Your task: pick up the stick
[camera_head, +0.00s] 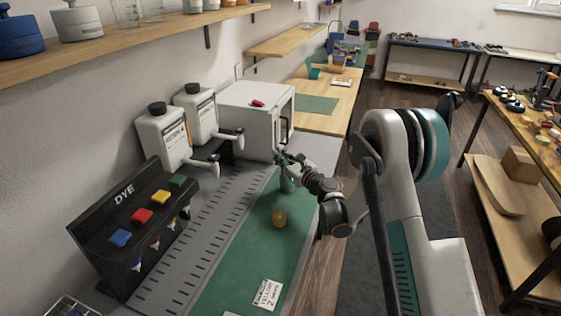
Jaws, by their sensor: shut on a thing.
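My gripper (288,162) is at the far end of the green mat, in front of the white box-shaped machine. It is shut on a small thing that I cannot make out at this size. A greenish cylindrical container (287,184) stands on the mat just below my gripper; I cannot tell whether they touch. I cannot pick out the stick clearly; the gripper and wrist cover part of that spot.
An amber round object (279,218) stands on the green mat (240,265), with a label card (267,294) nearer. A black DYE rack (125,222), two white dispensers (163,138) and the white machine (250,118) line the left side. Much of the near mat is clear.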

